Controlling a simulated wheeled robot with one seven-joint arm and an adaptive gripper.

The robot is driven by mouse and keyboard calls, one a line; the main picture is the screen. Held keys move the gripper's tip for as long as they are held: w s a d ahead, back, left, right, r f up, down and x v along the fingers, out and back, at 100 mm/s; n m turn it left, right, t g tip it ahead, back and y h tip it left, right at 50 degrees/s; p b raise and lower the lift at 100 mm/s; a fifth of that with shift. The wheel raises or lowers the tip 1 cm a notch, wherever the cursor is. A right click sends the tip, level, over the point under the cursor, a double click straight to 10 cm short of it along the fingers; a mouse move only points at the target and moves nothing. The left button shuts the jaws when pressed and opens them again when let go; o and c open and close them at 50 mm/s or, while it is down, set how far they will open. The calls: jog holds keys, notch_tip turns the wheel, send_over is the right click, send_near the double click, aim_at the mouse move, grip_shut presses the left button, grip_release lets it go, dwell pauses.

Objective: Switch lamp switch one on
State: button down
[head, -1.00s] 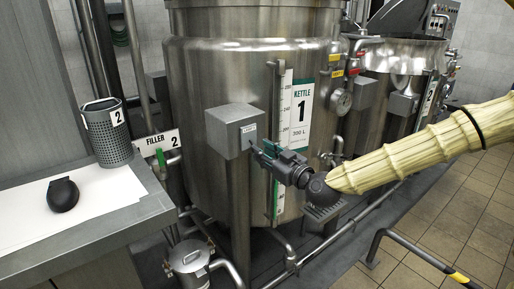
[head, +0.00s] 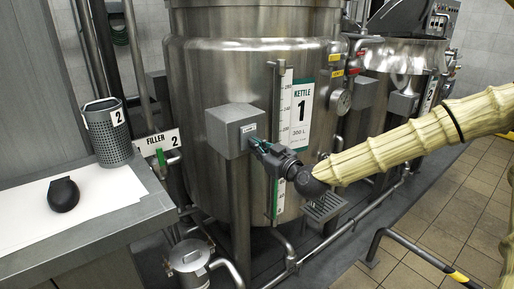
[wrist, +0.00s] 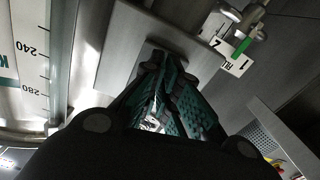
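A grey switch box (head: 232,131) stands in front of Kettle 1, with a small label on its right-hand face. My gripper (head: 259,146) is at that face, its green-padded fingertips touching or very close to it just below the label. In the wrist view, the fingers (wrist: 162,66) come together at the tips in front of a dark plate (wrist: 148,52) on the grey box face (wrist: 120,45). The fingers look shut, with nothing clearly held. The lamp switch itself is hidden behind the fingertips, so its position cannot be seen.
Kettle 1 (head: 205,75) stands just behind the box, with a level gauge (head: 282,110) close to my gripper. A bench (head: 150,208) at left holds a perforated bin (head: 112,146) and a black object (head: 62,194). A yellow-black rail (head: 425,255) is at lower right.

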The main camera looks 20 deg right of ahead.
jog(key=shift+r+p, duration=0.15)
jog(key=shift+p, duration=0.35)
jog(key=r+g+h+p, duration=0.1)
jog(key=g+p, duration=0.2)
jog(key=p, duration=0.3)
jog(key=g+h+p, duration=0.1)
jog(key=g+p, duration=0.2)
jog(key=p, duration=0.3)
jog(key=r+g+h+p, duration=0.1)
jog(key=g+p, duration=0.2)
jog(key=p, duration=0.2)
jog(key=shift+w+a+r+p, duration=0.1)
jog(key=shift+w+r+p, duration=0.1)
jog(key=shift+r+p, duration=0.2)
jog(key=shift+f+g+h+p, duration=0.15)
jog(key=shift+g+h+p, duration=0.15)
jog(key=c, duration=1.6)
grip_release()
jog(key=v, duration=1.2)
jog(key=shift+r, duration=0.2)
jog(key=shift+w, duration=0.15)
